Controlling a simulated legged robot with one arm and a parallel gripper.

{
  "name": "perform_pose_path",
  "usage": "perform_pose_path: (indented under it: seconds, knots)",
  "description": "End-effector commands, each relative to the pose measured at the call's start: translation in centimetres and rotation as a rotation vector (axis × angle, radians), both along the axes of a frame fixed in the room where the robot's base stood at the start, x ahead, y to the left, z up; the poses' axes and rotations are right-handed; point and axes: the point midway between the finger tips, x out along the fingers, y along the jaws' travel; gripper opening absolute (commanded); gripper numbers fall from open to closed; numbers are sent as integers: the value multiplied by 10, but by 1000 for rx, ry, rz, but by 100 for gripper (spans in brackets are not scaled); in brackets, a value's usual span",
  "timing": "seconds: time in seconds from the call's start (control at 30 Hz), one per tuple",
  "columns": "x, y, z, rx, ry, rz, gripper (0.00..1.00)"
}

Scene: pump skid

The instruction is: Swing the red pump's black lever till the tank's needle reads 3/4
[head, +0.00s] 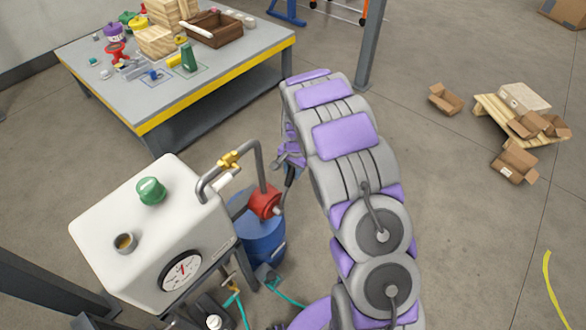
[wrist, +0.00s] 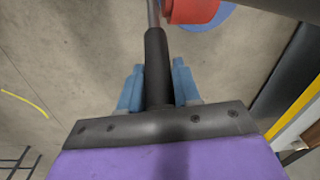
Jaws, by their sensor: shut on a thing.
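The red pump (head: 264,202) sits on top of a blue drum, beside the white tank (head: 140,235). Its black lever (head: 289,178) rises from the pump's right side, tilted slightly right. The round gauge (head: 181,271) on the tank's front has a red needle pointing roughly upward; its marks are too small to read. My gripper (head: 291,157) is at the lever's upper end, partly hidden by my arm. In the wrist view, my blue fingers (wrist: 157,84) are shut on the lever's black grip (wrist: 157,55), one on each side. The red pump (wrist: 192,10) shows at the top edge.
The blue drum (head: 262,240) stands under the pump. A grey pipe (head: 258,158) with a brass valve (head: 230,159) links tank and pump. A yellow-edged workbench (head: 215,85) with many objects stands behind. The floor to the right is open up to cardboard boxes and a pallet.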

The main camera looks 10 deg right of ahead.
Motion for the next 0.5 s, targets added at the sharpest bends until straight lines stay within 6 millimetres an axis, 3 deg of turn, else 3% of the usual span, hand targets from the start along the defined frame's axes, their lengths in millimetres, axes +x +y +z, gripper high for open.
perform_pose_path:
  seconds: [0.2,0.5]
  knots:
    - [-11,21,12,-95,-72,4,0]
    - [-30,45,15,-235,-169,7,0]
